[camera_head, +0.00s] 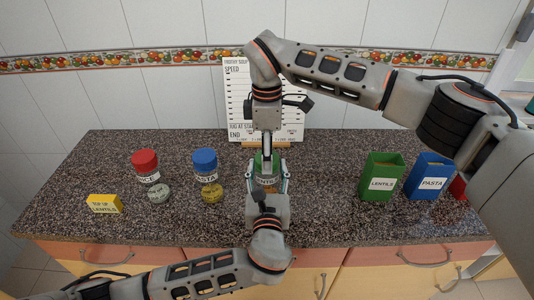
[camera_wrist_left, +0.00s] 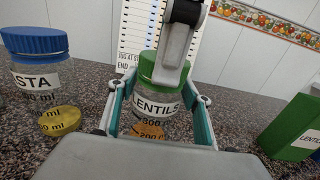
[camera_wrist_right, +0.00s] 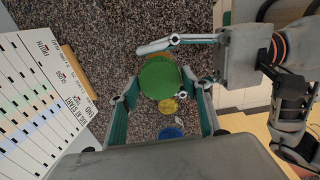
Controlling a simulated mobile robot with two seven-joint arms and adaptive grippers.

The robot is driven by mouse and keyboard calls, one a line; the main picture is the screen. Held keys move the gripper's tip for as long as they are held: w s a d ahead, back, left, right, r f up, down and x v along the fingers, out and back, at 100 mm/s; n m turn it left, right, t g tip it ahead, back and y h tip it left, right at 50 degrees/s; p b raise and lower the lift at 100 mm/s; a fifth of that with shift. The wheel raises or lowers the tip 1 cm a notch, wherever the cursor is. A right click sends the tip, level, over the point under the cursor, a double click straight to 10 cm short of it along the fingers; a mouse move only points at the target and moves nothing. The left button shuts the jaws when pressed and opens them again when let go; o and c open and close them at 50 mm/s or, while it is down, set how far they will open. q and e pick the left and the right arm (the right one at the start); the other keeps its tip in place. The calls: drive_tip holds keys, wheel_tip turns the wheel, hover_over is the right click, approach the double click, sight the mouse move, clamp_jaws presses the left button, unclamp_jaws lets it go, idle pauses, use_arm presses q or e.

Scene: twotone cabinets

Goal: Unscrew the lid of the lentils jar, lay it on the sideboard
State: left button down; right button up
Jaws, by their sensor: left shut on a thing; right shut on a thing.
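The lentils jar (camera_wrist_left: 158,104), clear with a white label, stands upright on the sideboard (camera_head: 330,215). Its green lid (camera_wrist_left: 150,68) sits on top and shows from above in the right wrist view (camera_wrist_right: 160,76). My left gripper (camera_head: 267,180) is shut on the jar body, one finger on each side, in the left wrist view (camera_wrist_left: 160,108). My right gripper (camera_head: 267,152) comes down from above and is shut on the lid; a finger hides part of the lid in the left wrist view. In the head view the fingers mostly hide jar and lid.
A red-lidded jar (camera_head: 145,163), a blue-lidded pasta jar (camera_head: 205,163) and a yellow block (camera_head: 104,204) stand left. A green lentils box (camera_head: 382,180) and blue pasta box (camera_head: 430,178) stand right. A white chart (camera_head: 236,95) stands behind. The sideboard between jar and green box is bare.

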drive_tip(key=n, duration=1.2)
drive_tip(key=shift+n, duration=0.3)
drive_tip(key=n, duration=2.3)
